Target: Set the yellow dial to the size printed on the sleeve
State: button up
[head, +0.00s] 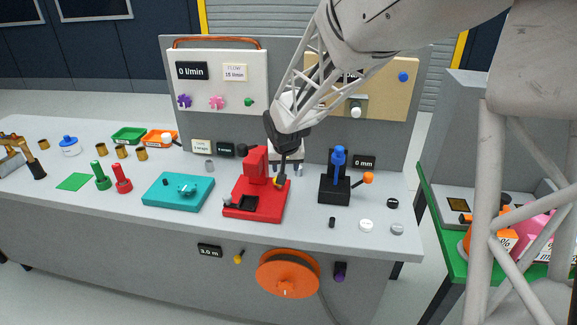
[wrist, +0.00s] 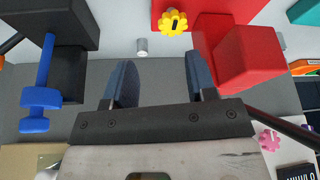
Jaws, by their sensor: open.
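The yellow dial (wrist: 174,22) is a scalloped knob with a dark slot mark, on the red machine (wrist: 245,55), at the top of the wrist view. In the head view a bit of the yellow dial (head: 279,182) shows on the red machine (head: 256,165), partly behind my fingers. My gripper (wrist: 160,68) is open and empty, its two dark blue fingers apart and short of the dial in the wrist view. In the head view my gripper (head: 283,168) is over the right side of the red machine. I cannot make out a sleeve with a printed size, nor any dial numbers.
A black stand with a blue press (head: 338,162) and orange knob is right of the red machine. A teal block (head: 178,192) lies to its left. A grey cylinder (wrist: 142,47) stands near the fingers. The upright back panel (head: 174,75) rises behind.

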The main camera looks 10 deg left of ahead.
jog(key=shift+w+a+f, duration=0.25)
jog(key=shift+a+f, duration=0.05)
jog(key=shift+a, duration=0.25)
jog(key=shift+w+a+f, duration=0.2)
jog(key=shift+a+f, duration=0.05)
jog(key=shift+a, duration=0.25)
jog(key=shift+f, duration=0.2)
jog(key=shift+x, duration=3.7)
jog(key=shift+w, duration=0.1)
jog(key=c, duration=0.7)
